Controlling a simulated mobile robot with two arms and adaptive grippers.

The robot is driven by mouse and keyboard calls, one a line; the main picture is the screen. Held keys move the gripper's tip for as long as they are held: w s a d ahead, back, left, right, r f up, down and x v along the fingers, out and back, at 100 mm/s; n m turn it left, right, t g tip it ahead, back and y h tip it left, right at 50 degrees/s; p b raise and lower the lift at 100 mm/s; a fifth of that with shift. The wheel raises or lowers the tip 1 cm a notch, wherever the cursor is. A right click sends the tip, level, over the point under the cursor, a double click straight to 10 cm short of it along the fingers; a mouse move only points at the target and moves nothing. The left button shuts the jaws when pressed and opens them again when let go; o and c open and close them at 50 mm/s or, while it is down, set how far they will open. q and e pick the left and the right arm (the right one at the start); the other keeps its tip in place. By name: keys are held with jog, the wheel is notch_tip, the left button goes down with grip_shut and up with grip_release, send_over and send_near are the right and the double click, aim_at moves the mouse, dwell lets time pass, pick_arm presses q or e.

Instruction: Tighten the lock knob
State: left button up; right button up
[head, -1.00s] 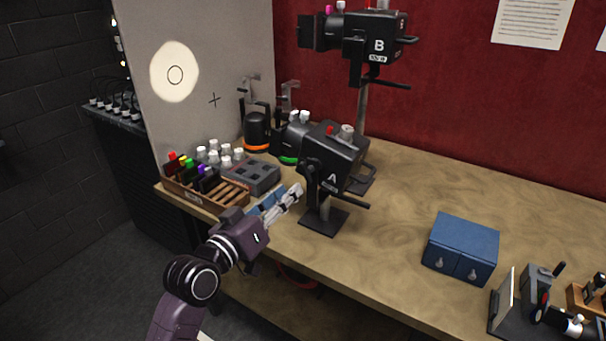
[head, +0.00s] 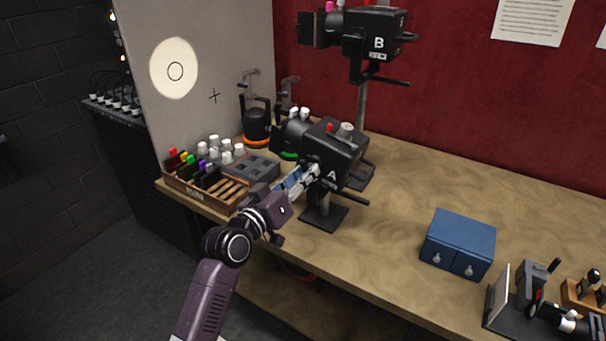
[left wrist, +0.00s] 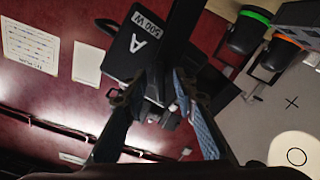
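Lamp A (head: 335,146), a black spotlight on a short stand, stands on the bench. Its face marked "A" also shows in the left wrist view (left wrist: 147,38). My left gripper (head: 312,172) is at the lamp's near left side, and its fingers overlap the housing in the head view. In the left wrist view the two blue-padded fingers (left wrist: 160,110) are spread apart. A small dark and grey part (left wrist: 170,119) of the lamp shows between them; I cannot tell for sure that it is the lock knob. No contact is clear. My right gripper is not in view.
Lamp B (head: 372,38) stands higher on a pole behind. A wooden rack (head: 228,190) of coloured pieces and a grey block (head: 252,168) are left of the gripper. A blue two-door box (head: 460,240) stands to the right. The bench between lamp A and the box is clear.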

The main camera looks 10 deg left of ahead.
pick_arm(q)
grip_shut()
jog(key=shift+m, duration=0.3)
jog(key=m+p, duration=0.1)
jog(key=m, duration=1)
jog(key=m+p, duration=0.2)
jog(key=m, duration=0.9)
jog(key=shift+a+r, duration=0.1)
jog(key=shift+a, duration=0.1)
jog(key=shift+m+p, duration=0.3)
jog(key=shift+o, duration=0.2)
grip_release()
